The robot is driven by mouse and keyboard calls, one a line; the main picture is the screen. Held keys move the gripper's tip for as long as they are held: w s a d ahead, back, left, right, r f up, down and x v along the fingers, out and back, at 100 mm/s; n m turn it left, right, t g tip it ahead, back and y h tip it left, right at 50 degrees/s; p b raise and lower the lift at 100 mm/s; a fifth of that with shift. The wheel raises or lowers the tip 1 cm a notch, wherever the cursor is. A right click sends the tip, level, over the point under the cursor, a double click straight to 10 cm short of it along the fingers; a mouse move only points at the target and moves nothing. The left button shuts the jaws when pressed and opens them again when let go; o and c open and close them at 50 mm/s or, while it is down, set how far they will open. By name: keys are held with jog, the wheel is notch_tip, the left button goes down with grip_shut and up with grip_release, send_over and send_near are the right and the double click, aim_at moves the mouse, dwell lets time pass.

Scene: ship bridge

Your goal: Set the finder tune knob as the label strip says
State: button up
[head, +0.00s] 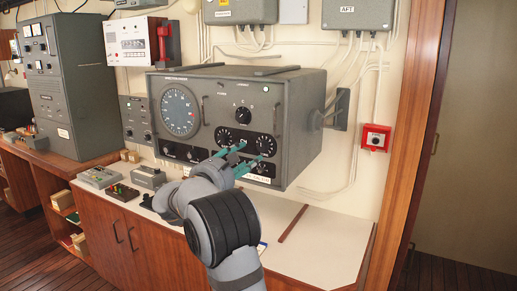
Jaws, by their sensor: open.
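The grey direction finder (290,110) is fixed to the wall above the white counter, with a large round dial (180,111) on its left. On its right half are an upper black knob (243,116), a lower left knob (225,137) and a lower right knob (267,146). Their lettering is too small to read, so I cannot tell which is the tune knob. A white label strip (259,179) at the lower edge is partly hidden and unreadable. My gripper (250,152) is open, its green fingers in front of the lower knobs; contact is unclear.
A small grey panel (136,119) sits left of the finder. Small grey boxes (99,177) stand on the counter's left part. The counter's right part (310,245) is mostly clear. A red-framed switch (375,138) is on the wall at right.

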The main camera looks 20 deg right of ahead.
aim_at(261, 149)
jog(key=p+x, duration=0.3)
jog(key=x, duration=0.5)
jog(key=shift+w+d, duration=0.1)
jog(key=shift+d, duration=0.05)
jog(key=shift+c, duration=0.7)
jog(key=shift+f, duration=0.1)
jog(key=c, duration=1)
